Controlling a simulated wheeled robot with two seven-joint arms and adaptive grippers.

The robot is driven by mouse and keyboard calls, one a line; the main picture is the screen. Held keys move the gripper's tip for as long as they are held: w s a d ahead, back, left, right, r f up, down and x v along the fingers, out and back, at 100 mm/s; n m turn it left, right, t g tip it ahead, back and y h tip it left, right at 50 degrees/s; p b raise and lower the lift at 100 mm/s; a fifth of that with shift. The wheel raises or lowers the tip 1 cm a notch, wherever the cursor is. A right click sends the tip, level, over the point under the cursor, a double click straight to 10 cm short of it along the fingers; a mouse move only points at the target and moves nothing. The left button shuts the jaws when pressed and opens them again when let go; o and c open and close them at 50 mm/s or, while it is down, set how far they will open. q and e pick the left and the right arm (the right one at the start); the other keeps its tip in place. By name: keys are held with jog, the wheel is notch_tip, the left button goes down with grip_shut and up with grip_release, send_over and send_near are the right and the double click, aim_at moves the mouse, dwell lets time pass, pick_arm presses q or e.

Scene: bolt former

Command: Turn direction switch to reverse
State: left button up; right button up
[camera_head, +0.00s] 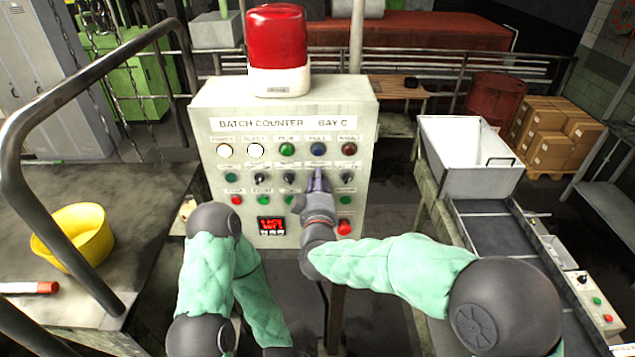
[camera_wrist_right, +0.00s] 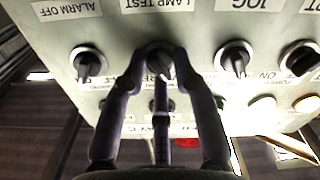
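A pale control panel (camera_head: 214,110) headed "BATCH COUNTER BAY C" carries a row of dark rotary switches below its lamps. My right gripper (camera_head: 318,182) is at the fourth place in that row. In the right wrist view, which looks turned over, my right gripper (camera_wrist_right: 160,56) has its fingertips apart, one on each side of a dark switch knob (camera_wrist_right: 160,62). Contact cannot be told. Its label is hidden by my fingers, and I cannot read a direction label. Neighbouring switches (camera_wrist_right: 236,60) and (camera_wrist_right: 88,64) stand clear on either side. My left gripper is out of view.
A red beacon (camera_head: 277,40) tops the panel. Buttons, including a red one (camera_head: 345,227), and a red display (camera_head: 271,226) sit below the switches. A white bin (camera_head: 470,165) stands at the conveyor on the right.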

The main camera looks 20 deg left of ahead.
jog(key=shift+r, duration=0.1)
grip_shut()
jog(key=shift+a, duration=0.1)
jog(key=m+b, duration=1.2)
jog(key=shift+w+d+r+b, duration=0.1)
jog(key=shift+d+r+b, duration=0.2)
jog(key=shift+r+b, duration=0.1)
jog(key=shift+r, duration=0.15)
jog(key=o, duration=1)
grip_release()
jog(key=shift+f, duration=0.45)
